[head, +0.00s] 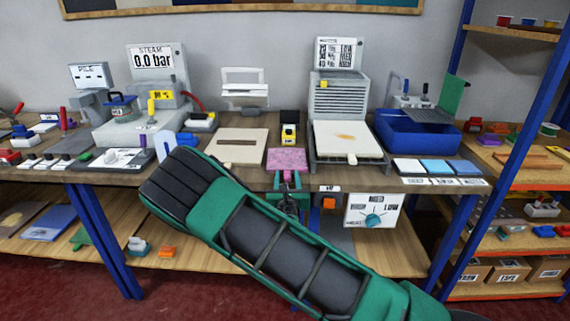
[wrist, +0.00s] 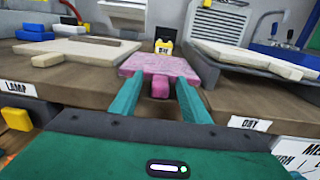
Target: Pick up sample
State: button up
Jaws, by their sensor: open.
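The sample looks like a flat pink speckled square (head: 286,158) with a small pink tab at its near edge. It lies near the front edge of the table, between the beige board and the grey machine with a pale plate. In the wrist view the pink square (wrist: 160,66) is straight ahead, and its tab (wrist: 160,87) sits between my fingertips. My gripper (wrist: 161,90) is open, one green finger on each side of the tab. I cannot tell whether either finger touches it. In the head view my gripper (head: 286,182) is at the table's front edge, partly hidden by my arm.
A yellow and black device (head: 289,133) stands right behind the pink square. A beige board (head: 236,146) is to its left and a pale plate (head: 346,139) to its right. A blue basin (head: 418,138) stands farther right. A dial panel (head: 374,211) hangs below the front edge.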

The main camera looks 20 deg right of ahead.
jog(key=shift+w+d, duration=0.15)
jog(key=shift+w, duration=0.5)
grip_shut()
